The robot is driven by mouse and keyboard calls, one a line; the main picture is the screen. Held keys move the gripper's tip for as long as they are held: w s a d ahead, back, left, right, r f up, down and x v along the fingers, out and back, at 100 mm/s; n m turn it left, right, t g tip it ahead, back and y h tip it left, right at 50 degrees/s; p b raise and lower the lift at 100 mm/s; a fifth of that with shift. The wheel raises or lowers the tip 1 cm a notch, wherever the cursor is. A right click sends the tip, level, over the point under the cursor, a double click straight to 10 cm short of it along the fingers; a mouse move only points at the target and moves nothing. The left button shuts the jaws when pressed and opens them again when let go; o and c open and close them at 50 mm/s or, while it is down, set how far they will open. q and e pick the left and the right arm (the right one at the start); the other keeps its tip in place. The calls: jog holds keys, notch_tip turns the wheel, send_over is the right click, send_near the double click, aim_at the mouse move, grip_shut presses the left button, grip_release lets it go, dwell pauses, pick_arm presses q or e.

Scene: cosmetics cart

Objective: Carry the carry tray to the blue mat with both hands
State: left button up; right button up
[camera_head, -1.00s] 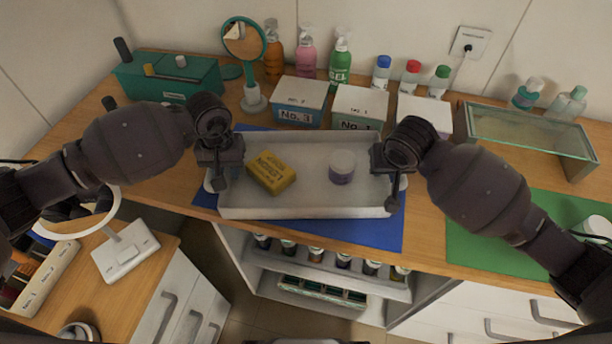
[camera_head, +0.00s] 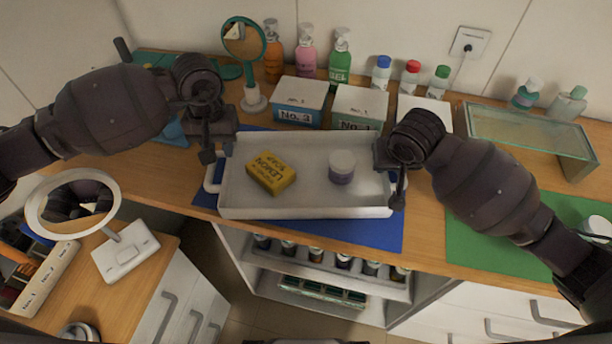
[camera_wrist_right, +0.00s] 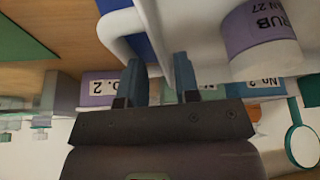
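The white carry tray (camera_head: 305,212) lies on the blue mat (camera_head: 365,237), which shows along its front and at its back left. A yellow lemon soap box (camera_head: 271,173) and a white and purple jar (camera_head: 342,167) are in the tray. My left gripper (camera_head: 217,154) is open and empty, above and behind the tray's left handle (camera_head: 211,180), apart from it. My right gripper (camera_head: 392,180) is at the tray's right end. In the right wrist view its fingers (camera_wrist_right: 160,78) are apart, close by the white handle (camera_wrist_right: 120,28); the jar (camera_wrist_right: 262,42) shows beside them.
Numbered boxes (camera_head: 300,98) stand close behind the tray, with pump bottles (camera_head: 340,58) and a green mirror (camera_head: 244,42) farther back. A glass-topped stand (camera_head: 530,130) and a green mat (camera_head: 490,232) are at the right. A ring mirror (camera_head: 125,250) stands on the lower left counter.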

jog(key=v, duration=0.9)
jog(key=shift+r, duration=0.15)
